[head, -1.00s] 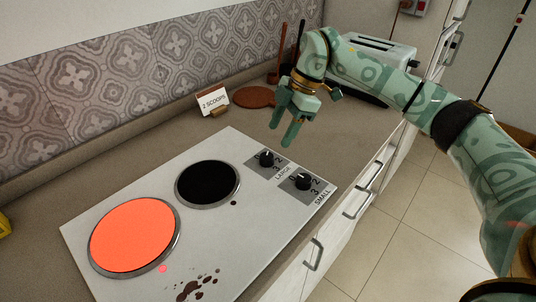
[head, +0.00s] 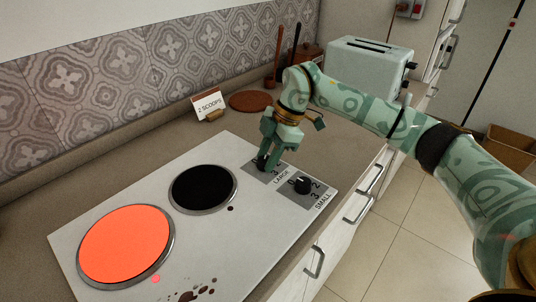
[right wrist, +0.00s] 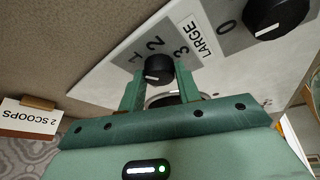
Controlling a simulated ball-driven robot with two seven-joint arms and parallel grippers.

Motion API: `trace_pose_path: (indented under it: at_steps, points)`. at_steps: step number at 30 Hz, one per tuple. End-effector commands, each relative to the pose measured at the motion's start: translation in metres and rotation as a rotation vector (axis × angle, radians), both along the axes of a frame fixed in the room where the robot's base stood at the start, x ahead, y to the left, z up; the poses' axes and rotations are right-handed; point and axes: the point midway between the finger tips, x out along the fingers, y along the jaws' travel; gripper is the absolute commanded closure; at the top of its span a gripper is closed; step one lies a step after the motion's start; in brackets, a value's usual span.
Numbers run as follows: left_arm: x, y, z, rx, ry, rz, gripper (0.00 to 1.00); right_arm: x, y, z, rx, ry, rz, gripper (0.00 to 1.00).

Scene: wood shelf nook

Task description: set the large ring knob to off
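The large ring knob is a black dial on a grey plate marked LARGE. It shows in the right wrist view (right wrist: 158,68) between my right gripper's fingertips, and its 0 mark is not visible there. My right gripper (head: 267,163) points down over this knob in the head view and mostly hides it. Its fingers (right wrist: 160,85) straddle the knob closely; I cannot tell whether they press on it. The large ring (head: 126,246) glows orange-red, with a small red light beside it. My left gripper is out of view.
The small ring knob (head: 302,185) stands close by, nearer the counter's front edge. The small ring (head: 203,187) is black. A "2 SCOOPS" card (head: 208,106), a brown round mat (head: 250,101) and a toaster (head: 370,70) stand behind. Dark spots mark the hob's front.

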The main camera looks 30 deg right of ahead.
Motion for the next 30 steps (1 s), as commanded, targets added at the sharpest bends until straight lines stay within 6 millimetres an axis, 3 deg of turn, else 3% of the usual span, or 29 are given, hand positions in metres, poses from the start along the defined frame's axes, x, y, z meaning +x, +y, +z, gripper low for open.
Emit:
trace_pose_path:
  at_steps: [13,21,30]
  points:
    - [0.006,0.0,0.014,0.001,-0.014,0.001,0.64,0.001,-0.001,0.004,-0.001,-0.002,0.116,0.89]
    - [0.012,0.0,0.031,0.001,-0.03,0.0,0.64,0.004,-0.001,0.005,-0.002,-0.004,0.342,0.89]
    - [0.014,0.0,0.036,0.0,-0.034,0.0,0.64,0.007,0.0,0.002,-0.001,-0.002,0.623,0.89]
